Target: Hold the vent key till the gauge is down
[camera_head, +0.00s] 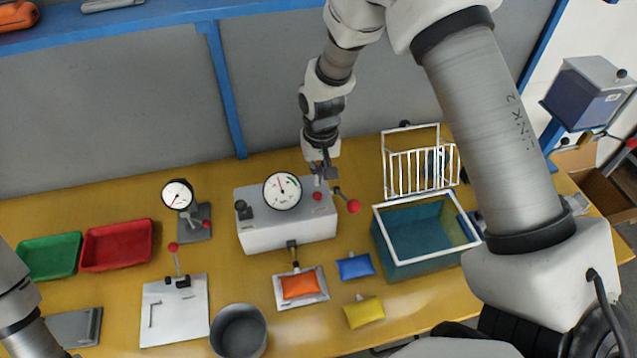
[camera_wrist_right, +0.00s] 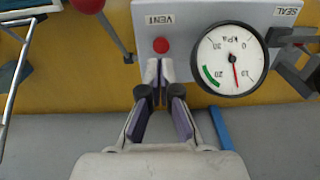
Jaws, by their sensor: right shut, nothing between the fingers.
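The grey gauge box (camera_head: 287,233) stands on the yellow bench. Its round dial (camera_head: 283,190) also shows in the right wrist view (camera_wrist_right: 231,60); the red needle there points between 10 and 20 kPa, short of the green band. A red round button (camera_wrist_right: 161,45) sits next to the VENT label (camera_wrist_right: 160,19); it also shows in the head view (camera_head: 318,196). My right gripper (camera_wrist_right: 158,65) is shut and empty, its tips right at the near edge of the button. I cannot tell whether they touch or press anything. My left gripper is out of view.
A red-ball lever (camera_head: 353,206) sticks out beside the box. A blue bin (camera_head: 412,258) with a white wire rack stands right. Orange (camera_head: 300,286), blue (camera_head: 355,267) and yellow (camera_head: 364,312) pouches lie in front. Red (camera_head: 118,245) and green (camera_head: 50,257) trays are left.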

